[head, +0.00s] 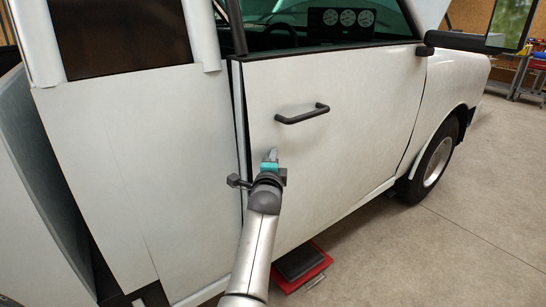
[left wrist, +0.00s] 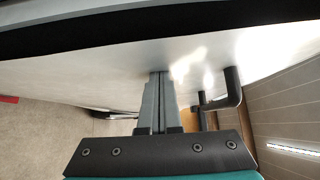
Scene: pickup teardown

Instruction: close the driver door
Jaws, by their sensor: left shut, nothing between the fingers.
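The driver door (head: 340,130) is a white panel with a black bar handle (head: 302,114). A narrow dark gap runs along its rear edge, beside the white rear body panel; I cannot tell if the door is flush. My left gripper (head: 270,155) is in front of the door, below and left of the handle. In the left wrist view the left gripper (left wrist: 160,75) is shut and empty, its fingertips at or very near the white door panel (left wrist: 110,78). The handle (left wrist: 226,95) stands to the right of the fingers there. My right gripper is not in view.
A red and black item (head: 302,266) lies on the floor under the door. The black side mirror (head: 425,51) juts out at the door's front top corner. The front wheel (head: 433,165) is farther right. The concrete floor (head: 470,240) at right is clear.

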